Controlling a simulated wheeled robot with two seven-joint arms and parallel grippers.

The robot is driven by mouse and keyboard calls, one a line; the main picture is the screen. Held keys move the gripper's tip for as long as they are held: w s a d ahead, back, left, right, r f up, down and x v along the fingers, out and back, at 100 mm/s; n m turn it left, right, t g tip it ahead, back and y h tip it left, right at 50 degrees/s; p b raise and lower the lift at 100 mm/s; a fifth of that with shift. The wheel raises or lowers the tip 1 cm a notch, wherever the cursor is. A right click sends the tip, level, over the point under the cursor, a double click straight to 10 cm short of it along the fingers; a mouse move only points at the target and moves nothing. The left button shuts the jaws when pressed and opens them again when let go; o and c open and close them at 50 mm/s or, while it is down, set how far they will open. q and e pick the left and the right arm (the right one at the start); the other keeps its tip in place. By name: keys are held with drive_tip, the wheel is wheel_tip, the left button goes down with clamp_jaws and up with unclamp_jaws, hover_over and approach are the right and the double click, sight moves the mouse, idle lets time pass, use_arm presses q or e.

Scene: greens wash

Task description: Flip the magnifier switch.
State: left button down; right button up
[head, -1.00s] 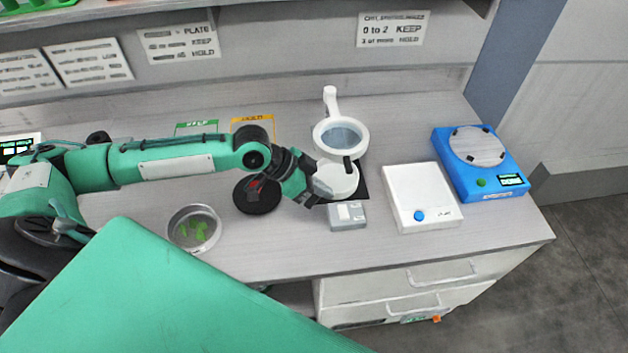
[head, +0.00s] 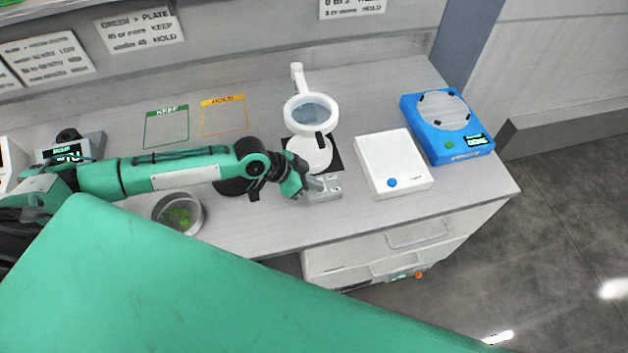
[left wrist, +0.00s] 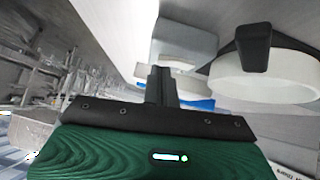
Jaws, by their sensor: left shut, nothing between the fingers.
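The magnifier (head: 312,112) has a white ring around a bluish lens on a white arm at the back of the bench. Under it a white disc (head: 306,152) with a black block lies on a black mat. In front is a small grey box (head: 325,190), probably the switch; its rocker's setting is too small to tell. My left gripper (head: 303,192) is at the box's left edge in the head view; I cannot tell whether it touches. In the left wrist view the shut, empty fingers (left wrist: 160,85) point toward the grey box (left wrist: 185,42), beside the white disc (left wrist: 265,78). My right gripper is not in view.
A white device with a blue button (head: 393,165) and a blue scale (head: 447,128) stand to the right. A sieve dish with greens (head: 178,213) sits left, near the front. Green (head: 166,127) and yellow (head: 225,117) outlined areas lie empty behind my arm.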

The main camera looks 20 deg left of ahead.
use_arm(q)
drive_tip(key=shift+f, duration=0.25)
drive_tip(key=shift+s, duration=0.1)
drive_tip(key=shift+w+a+r+b, duration=0.25)
drive_tip(key=shift+w+a+b, duration=0.15)
drive_tip(key=shift+w, duration=0.3)
drive_tip(key=shift+r, duration=0.15)
